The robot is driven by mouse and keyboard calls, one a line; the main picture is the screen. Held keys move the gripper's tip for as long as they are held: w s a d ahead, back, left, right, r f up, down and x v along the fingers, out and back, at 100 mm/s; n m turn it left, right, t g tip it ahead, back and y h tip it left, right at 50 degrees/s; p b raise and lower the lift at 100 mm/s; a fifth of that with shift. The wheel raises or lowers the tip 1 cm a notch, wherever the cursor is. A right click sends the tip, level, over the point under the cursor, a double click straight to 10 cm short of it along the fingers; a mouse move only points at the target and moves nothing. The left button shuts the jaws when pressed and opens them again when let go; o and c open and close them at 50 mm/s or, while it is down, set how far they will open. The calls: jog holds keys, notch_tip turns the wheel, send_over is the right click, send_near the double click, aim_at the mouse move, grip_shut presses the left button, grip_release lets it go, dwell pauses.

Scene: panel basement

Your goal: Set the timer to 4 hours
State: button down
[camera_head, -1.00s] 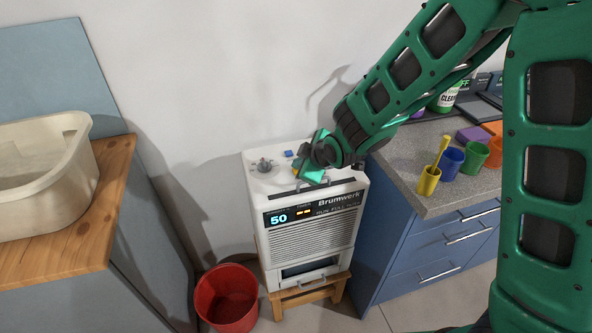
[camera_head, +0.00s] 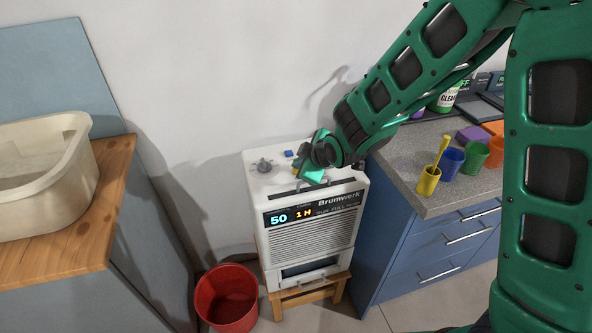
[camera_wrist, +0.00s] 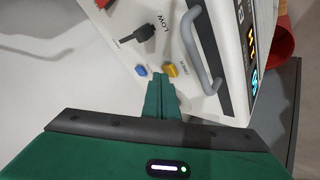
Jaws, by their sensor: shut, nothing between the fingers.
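The white Brunwerk appliance (camera_head: 310,237) stands on a wooden stool, and its front display (camera_head: 303,213) reads 50 in blue and 1 H in orange. On its top are a grey knob (camera_head: 263,165), a blue button (camera_head: 289,154) and a grey handle. The wrist view shows the blue button (camera_wrist: 141,71), a yellow button (camera_wrist: 170,70) beside it, the dark knob (camera_wrist: 136,35) near the word LOW, and the handle (camera_wrist: 203,52). My gripper (camera_wrist: 160,78) is shut and empty, its tips right at the yellow button; I cannot tell whether they touch.
A red bucket (camera_head: 226,297) stands on the floor left of the stool. A blue cabinet with a grey counter (camera_head: 400,160) is close on the right, with colored cups and a cleaner bottle. A cream tub (camera_head: 45,170) sits on a wooden top at left.

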jog(key=shift+r, duration=0.6)
jog(key=shift+r, duration=0.1)
jog(key=shift+r, duration=2.4)
